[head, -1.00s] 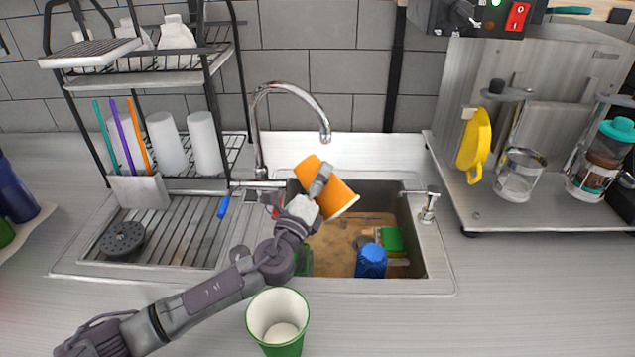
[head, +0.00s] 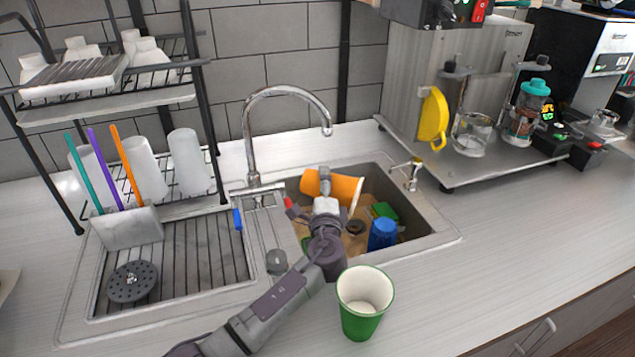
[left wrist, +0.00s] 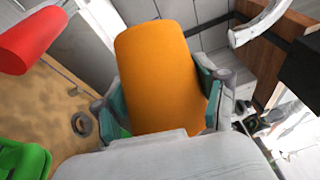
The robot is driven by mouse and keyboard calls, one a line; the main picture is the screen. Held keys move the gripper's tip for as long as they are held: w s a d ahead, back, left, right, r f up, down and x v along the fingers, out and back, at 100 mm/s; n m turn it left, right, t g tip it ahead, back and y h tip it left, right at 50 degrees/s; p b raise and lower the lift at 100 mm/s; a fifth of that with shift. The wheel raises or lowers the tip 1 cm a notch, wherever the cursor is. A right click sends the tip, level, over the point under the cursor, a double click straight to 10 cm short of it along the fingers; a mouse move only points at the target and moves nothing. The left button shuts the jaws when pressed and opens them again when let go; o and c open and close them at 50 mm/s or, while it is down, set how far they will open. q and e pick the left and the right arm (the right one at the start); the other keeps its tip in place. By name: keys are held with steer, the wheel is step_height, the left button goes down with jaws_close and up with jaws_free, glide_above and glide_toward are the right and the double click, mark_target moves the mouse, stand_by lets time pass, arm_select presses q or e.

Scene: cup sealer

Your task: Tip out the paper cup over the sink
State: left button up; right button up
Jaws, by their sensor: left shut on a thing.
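My left gripper (head: 325,182) is shut around the side of an orange paper cup (head: 345,188) and holds it over the sink (head: 432,237). The cup lies nearly on its side, its pale rim facing right and its base left in the head view. Its inside is hidden, and no falling contents show. In the left wrist view, the orange cup (left wrist: 160,75) sits between the two fingers of the left gripper (left wrist: 165,105). My right gripper is not in view.
In the sink are a blue cup (head: 383,235) and a green item (head: 385,210). The faucet (head: 290,92) arches behind. A green paper cup (head: 363,310) stands upright at the front, near my left arm. A dish rack (head: 110,105) stands left.

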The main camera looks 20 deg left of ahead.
mark_target(357, 182)
arm_select(q)
steer(key=shift+f+n+g, duration=0.3)
steer(key=shift+n, duration=0.7)
steer(key=shift+f+n+g+h+p, duration=0.35)
steer(key=shift+n+g+p, duration=0.2)
steer(key=shift+n, duration=0.45)
steer(key=d+n+p, duration=0.1)
steer(key=d+n+g+h+p, duration=0.1)
steer(key=n, duration=0.1)
steer(key=n+h+p, duration=0.1)
steer(key=n, duration=0.1)
steer(key=shift+s+d+r+g+p, duration=0.1)
steer(key=shift+d+r+g+p, duration=0.2)
steer(key=shift+d+r, duration=0.1)
steer(key=d+r+n+h+p, duration=0.1)
steer(key=d+n+p, duration=0.1)
steer(key=d+r+n+h+p, duration=0.2)
steer(key=shift+s+d+r+n+g, duration=0.1)
steer(key=shift+s+r+n+g, duration=0.05)
steer(key=shift+r+n+g, duration=0.2)
steer(key=shift+d+r+n+h+p, duration=0.35)
steer(key=shift+d+n+h+p, duration=0.2)
steer(key=shift+d+n+p, duration=0.15)
